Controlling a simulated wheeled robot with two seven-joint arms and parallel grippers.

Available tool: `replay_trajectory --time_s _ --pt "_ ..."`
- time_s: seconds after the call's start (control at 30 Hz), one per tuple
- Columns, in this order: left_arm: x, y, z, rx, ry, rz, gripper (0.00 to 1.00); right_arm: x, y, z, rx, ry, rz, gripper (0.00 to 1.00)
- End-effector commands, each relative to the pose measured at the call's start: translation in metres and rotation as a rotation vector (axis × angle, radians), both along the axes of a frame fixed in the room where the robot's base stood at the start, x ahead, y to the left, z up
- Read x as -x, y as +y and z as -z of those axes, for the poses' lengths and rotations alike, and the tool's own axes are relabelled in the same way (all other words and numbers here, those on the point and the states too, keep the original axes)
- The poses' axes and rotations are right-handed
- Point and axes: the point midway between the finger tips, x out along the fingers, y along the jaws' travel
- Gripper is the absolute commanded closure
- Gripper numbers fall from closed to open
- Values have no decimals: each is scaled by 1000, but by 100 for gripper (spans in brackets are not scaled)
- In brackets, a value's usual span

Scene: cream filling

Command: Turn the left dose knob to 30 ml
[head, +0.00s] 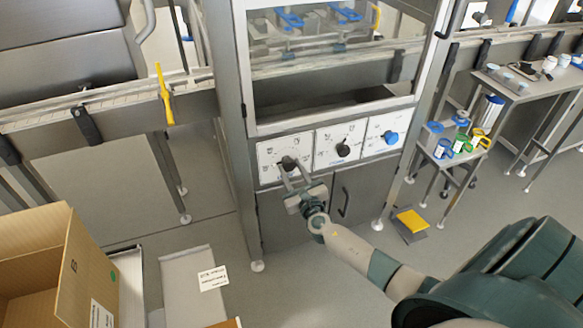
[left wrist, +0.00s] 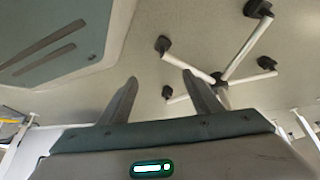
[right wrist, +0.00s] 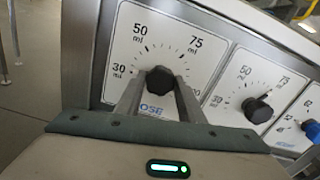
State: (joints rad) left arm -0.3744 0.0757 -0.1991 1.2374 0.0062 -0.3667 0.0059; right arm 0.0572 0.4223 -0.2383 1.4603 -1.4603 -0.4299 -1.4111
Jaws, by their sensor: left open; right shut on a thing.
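The left dose knob (head: 288,161) is dark, on the leftmost white dial plate (head: 267,168) of the machine's front. In the right wrist view the left dose knob (right wrist: 160,79) sits between marks 30, 50, 75 ml and a higher one partly hidden. My right gripper (head: 291,172) is shut on this knob, one finger at each side. Its fingers also show in the right wrist view (right wrist: 158,94) and cover the plate's lower part. I cannot tell which mark the knob points to. My left gripper (left wrist: 160,88) is open and empty, seen only in the left wrist view.
A middle dark knob (head: 343,151) and a blue knob (head: 391,138) sit to the right on the same panel. Cabinet doors with a handle (head: 345,202) lie below. A cardboard box (head: 40,265) stands at front left. The left wrist view shows floor and a wheeled base (left wrist: 222,78).

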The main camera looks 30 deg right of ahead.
Motion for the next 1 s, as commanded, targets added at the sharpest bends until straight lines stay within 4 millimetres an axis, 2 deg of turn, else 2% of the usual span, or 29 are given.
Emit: replay_trajectory --time_s 0.27,0.63,0.67,0.7,0.73,1.0 --pt "-3 -4 -3 8 -27 3 42 1 1 2 69 20 -1 87" --pt "-4 -4 -3 8 -29 4 42 1 1 2 73 21 -1 87" --pt "-4 -4 -3 8 -29 4 42 1 1 2 72 21 -1 60" --pt "-4 -4 -4 8 -29 4 42 1 1 2 72 21 -1 51" --pt "-4 -4 -4 8 -30 4 42 1 1 2 72 21 -1 46" --pt "-4 -5 -4 8 -30 4 42 0 0 1 73 18 0 46"
